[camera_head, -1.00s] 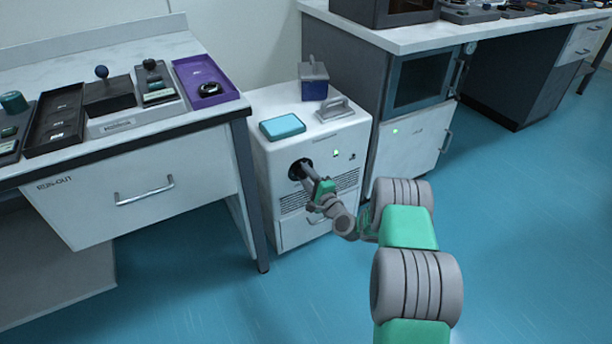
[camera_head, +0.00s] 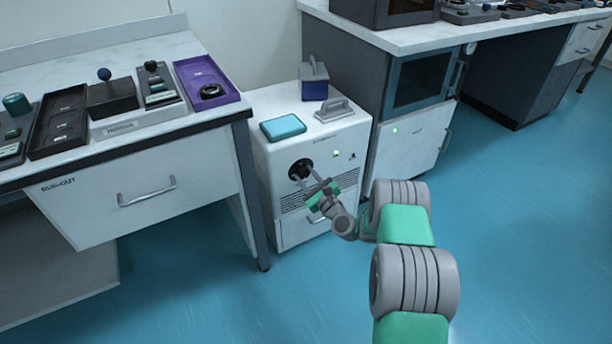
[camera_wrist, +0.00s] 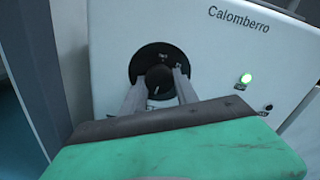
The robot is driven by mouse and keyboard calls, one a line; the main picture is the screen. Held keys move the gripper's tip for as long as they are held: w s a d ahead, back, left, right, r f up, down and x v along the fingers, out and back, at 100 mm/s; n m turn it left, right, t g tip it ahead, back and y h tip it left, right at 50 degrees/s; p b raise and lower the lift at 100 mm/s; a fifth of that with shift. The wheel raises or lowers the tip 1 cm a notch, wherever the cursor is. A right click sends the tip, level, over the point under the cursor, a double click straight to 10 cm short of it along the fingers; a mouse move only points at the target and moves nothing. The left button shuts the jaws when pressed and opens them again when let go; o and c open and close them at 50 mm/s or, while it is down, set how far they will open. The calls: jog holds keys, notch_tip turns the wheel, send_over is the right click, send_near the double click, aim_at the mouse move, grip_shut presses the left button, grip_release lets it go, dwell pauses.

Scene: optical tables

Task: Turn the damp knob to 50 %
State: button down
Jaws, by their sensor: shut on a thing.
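The knob (camera_wrist: 159,82) is a dark round knob on a black dial on the front of the white cabinet (camera_head: 345,143). A small pale mark shows on it in the wrist view, pointing down and slightly left. My gripper (camera_wrist: 158,85) has one finger on each side of the knob and is shut on it. In the head view my gripper (camera_head: 305,176) reaches the black dial (camera_head: 300,169) from the lower right. Any scale or percent marks on the dial are too small or hidden to read.
A green light (camera_wrist: 246,78) glows right of the dial, under the word Calomberro. A teal pad (camera_head: 283,127), a grey handled block (camera_head: 335,110) and a blue box (camera_head: 314,85) stand on the cabinet. A white-topped table (camera_head: 150,55) is close on the left. Floor is clear on the right.

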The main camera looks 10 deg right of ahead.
jog(key=shift+m, duration=1)
jog(key=c, duration=0.9)
grip_release()
jog(key=shift+c, duration=0.2)
jog(key=p+v, duration=0.2)
jog(key=v, duration=0.6)
